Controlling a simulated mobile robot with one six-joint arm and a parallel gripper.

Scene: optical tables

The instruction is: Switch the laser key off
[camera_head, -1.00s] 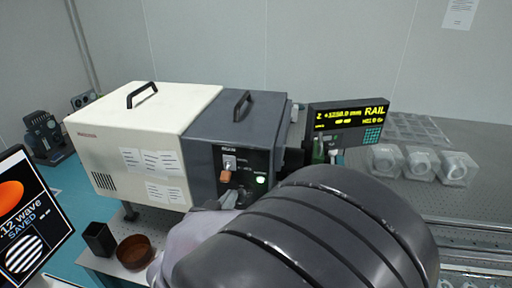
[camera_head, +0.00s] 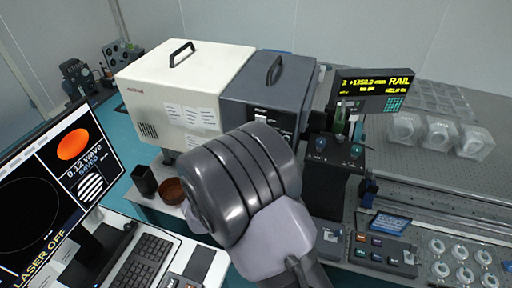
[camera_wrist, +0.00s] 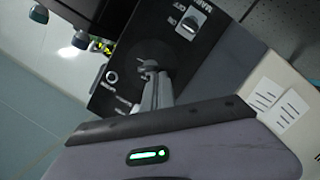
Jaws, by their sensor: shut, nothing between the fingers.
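The laser unit is a cream box (camera_head: 185,85) joined to a dark grey box (camera_head: 262,90) in the head view. My arm covers most of its control panel there. In the wrist view, the black panel (camera_wrist: 125,85) shows tilted, with a white MAINS switch (camera_wrist: 191,24) and a round key switch with a silver key (camera_wrist: 149,67). My gripper (camera_wrist: 155,80) is shut and empty, its fingertips at the key; I cannot tell whether they touch it. The gripper is hidden in the head view. The monitor (camera_head: 60,185) reads "LASER OFF" at its lower left.
A black cup (camera_head: 144,180) and a brown bowl (camera_head: 172,191) stand before the laser. A keyboard (camera_head: 142,262) lies in front. A RAIL readout (camera_head: 376,84) and knobbed posts stand to the right. Clear lens boxes (camera_head: 440,132) sit farther right on the table.

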